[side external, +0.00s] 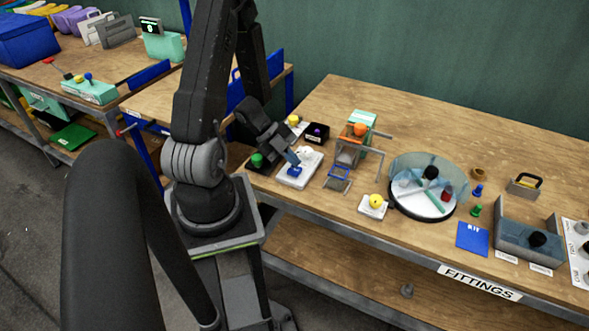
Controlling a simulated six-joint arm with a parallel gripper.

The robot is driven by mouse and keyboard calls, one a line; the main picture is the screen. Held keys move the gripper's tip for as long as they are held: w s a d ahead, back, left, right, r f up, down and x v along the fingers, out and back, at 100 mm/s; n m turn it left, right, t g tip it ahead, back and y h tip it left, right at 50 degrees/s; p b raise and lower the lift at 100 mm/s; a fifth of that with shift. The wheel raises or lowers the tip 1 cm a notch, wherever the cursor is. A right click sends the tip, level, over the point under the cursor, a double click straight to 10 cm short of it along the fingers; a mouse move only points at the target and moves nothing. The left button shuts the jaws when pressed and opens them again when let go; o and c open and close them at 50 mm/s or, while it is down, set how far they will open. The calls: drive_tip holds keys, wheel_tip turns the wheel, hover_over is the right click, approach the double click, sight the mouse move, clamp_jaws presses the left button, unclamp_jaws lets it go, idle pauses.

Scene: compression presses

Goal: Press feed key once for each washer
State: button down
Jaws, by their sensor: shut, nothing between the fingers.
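My gripper (292,159) is shut and empty. It points down at a white box (306,177) with a blue key (295,171) near the left end of the bench. The fingertips are at or just above the blue key; I cannot tell whether they touch. A green button (257,160) on a dark base, a purple button on a black box (317,132) and a yellow button (376,201) on a white box stand nearby. Labels are too small to read, so I cannot tell which is the feed key. I cannot make out any washer.
An orange-topped device (357,131) with a grey frame stands behind a small blue-framed stand (338,178). A round clear-walled turntable (427,205) is right of the yellow button. A blue KIT card (472,239) and grey box (528,245) lie further right.

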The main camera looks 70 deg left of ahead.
sight(293, 170)
drive_tip(key=shift+f, duration=0.1)
drive_tip(key=shift+f, duration=0.3)
drive_tip(key=shift+f, duration=0.5)
idle(0.7)
drive_tip(key=shift+r, duration=0.95)
drive_tip(key=shift+r, duration=2.5)
idle(0.6)
